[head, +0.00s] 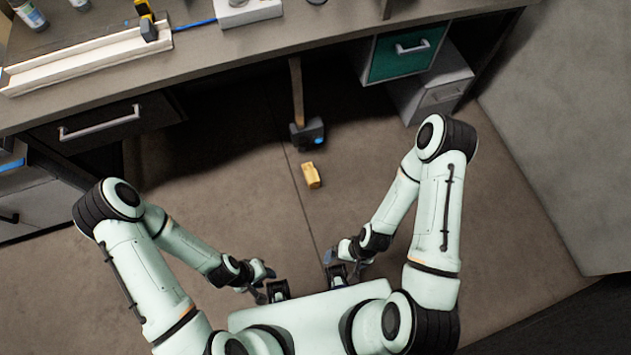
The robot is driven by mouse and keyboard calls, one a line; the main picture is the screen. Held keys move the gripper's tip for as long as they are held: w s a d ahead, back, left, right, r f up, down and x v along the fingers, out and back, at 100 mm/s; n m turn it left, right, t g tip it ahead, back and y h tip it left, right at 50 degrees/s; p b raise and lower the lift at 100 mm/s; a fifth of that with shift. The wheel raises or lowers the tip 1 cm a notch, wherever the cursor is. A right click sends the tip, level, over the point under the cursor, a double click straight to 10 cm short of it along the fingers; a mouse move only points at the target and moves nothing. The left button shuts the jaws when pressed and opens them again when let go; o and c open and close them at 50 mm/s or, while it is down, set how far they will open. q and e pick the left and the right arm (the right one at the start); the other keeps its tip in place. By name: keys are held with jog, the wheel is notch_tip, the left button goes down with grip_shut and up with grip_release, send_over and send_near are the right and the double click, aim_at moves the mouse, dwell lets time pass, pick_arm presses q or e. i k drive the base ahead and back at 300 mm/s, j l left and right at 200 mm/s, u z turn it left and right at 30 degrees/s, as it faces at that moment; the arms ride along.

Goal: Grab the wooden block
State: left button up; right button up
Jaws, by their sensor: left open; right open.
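The wooden block (311,175) is small and yellow-brown. It lies on the floor in front of the bench, just below a dark hammer-like head in the picture. My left gripper (268,292) is open and held close to my body, below and left of the block. My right gripper (336,272) is open, also close to my body, below and slightly right of the block. Both grippers are empty and well apart from the block. Their fingertips are small and dark here.
A tool with a wooden handle and a dark head (307,133) stands or leans just behind the block. The bench (240,48) spans the top, with a drawer (100,122) at left and a green drawer (404,52) at right.

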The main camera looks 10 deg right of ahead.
aim_at(310, 174)
jog(key=k+j+z, duration=0.1)
jog(key=j+z, duration=0.15)
jog(key=k+j+z, duration=0.15)
jog(key=j+z, duration=0.15)
jog(key=k+j+z, duration=0.25)
jog(key=i+l, duration=0.35)
jog(key=i, duration=0.25)
jog(key=i+l+u, duration=0.25)
jog(key=u, duration=0.25)
jog(key=i+l+u, duration=0.2)
jog(key=l+u, duration=0.25)
jog(key=i+j+u, duration=0.15)
jog(key=i+u, duration=0.2)
jog(key=u, duration=0.15)
jog(key=i, duration=0.15)
